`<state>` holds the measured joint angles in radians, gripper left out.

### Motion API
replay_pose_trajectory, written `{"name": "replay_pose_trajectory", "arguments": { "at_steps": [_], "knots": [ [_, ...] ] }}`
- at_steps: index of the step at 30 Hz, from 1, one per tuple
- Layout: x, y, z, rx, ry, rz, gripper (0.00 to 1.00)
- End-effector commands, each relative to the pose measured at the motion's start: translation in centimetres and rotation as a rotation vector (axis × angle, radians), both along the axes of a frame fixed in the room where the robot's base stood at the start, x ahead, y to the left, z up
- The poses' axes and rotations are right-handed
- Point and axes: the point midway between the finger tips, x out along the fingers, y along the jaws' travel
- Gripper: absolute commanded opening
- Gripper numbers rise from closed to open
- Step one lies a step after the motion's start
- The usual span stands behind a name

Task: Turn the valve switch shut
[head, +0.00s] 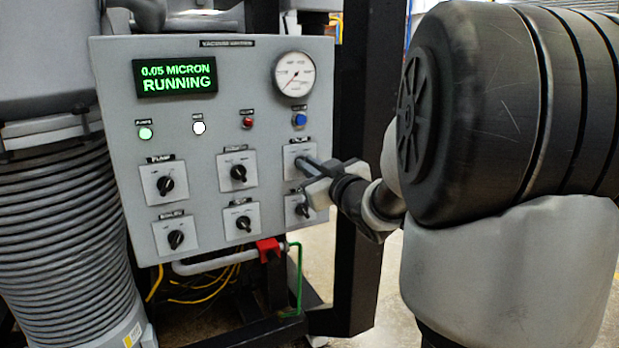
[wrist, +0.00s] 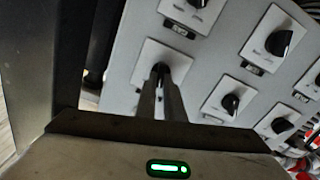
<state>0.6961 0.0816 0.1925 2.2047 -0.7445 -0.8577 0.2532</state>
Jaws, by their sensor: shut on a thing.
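The grey control panel (head: 215,110) carries two rows of black rotary switches on white plates. My gripper (head: 308,163) reaches in from the right at the top right switch (head: 292,151), whose knob it hides in the head view. In the wrist view, my two fingers (wrist: 162,95) close around the black knob of this switch (wrist: 160,70). Its label is too small to read, so I cannot tell by name that it is the valve switch. The knob's exact angle is mostly hidden by the fingers.
A lower right switch (head: 301,209) sits just below my gripper. The panel display (head: 177,76) reads 0.05 MICRON RUNNING. A round gauge (head: 294,74) and a blue light (head: 299,119) sit above. A dark post (head: 357,180) stands right of the panel.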

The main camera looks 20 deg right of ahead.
Motion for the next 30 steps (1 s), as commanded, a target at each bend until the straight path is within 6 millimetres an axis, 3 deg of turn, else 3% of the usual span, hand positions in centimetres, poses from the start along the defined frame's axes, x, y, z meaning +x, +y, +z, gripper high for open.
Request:
{"name": "replay_pose_trajectory", "arguments": {
  "at_steps": [12,30],
  "knots": [
    [0.04,0.18,-0.05,-0.226,-0.011,0.001,0.0],
    [0.03,0.16,0.09,-0.27,-0.011,0.0,0.0]
  ]
}}
